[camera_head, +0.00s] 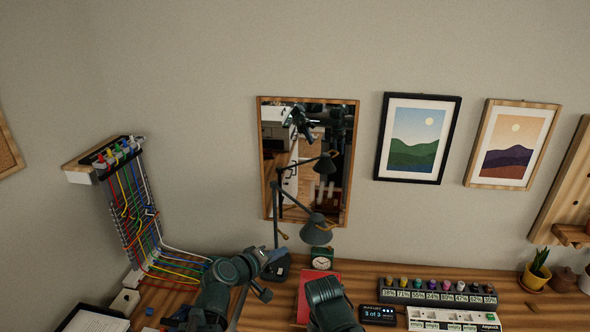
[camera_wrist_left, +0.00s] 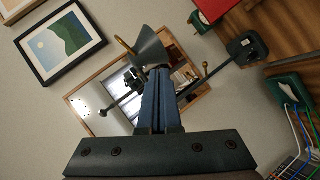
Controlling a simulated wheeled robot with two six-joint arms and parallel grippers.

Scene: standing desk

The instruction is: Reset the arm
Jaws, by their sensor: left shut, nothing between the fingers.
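My left gripper (camera_head: 278,254) is raised above the back of the desk, in front of the desk lamp's base. In the left wrist view its blue fingers (camera_wrist_left: 160,72) are pressed together with nothing between them. The fingers overlap the view of the lamp and mirror behind. A dark link of mine stands at the bottom centre of the head view, but no right gripper fingers show.
A desk lamp (camera_head: 316,232), green clock (camera_head: 322,258) and red book (camera_head: 322,282) are close to my left gripper. A cable rack (camera_head: 135,215) stands left. A mirror (camera_head: 350,190) hangs behind. A row of bottles and displays (camera_head: 440,296) lines the right. The air above the desk is mostly free.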

